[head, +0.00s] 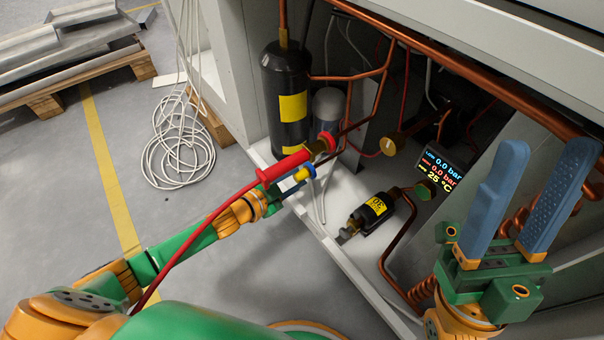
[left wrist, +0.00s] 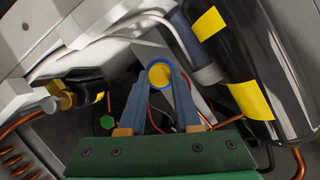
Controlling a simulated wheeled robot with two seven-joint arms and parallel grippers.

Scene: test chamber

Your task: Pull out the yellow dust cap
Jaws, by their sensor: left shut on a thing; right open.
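The yellow dust cap (head: 307,172) is small and round and sits at the tip of my left gripper (head: 300,177), just below the red hose fitting (head: 290,164). In the left wrist view, the cap (left wrist: 159,75) shows a yellow face with a blue rim. The blue fingertips of my left gripper (left wrist: 158,82) are shut on its sides. What lies behind the cap is hidden, so I cannot tell whether it is still seated. My right gripper (head: 543,165) is open and empty, fingers pointing up, at the right.
A black cylinder (head: 286,82) with yellow labels stands behind. A black filter (head: 374,210), a pressure display (head: 440,168) and copper pipes (head: 366,76) fill the cabinet. A red hose (head: 205,228) crosses above my left arm. A coiled white cable (head: 180,155) lies on the floor.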

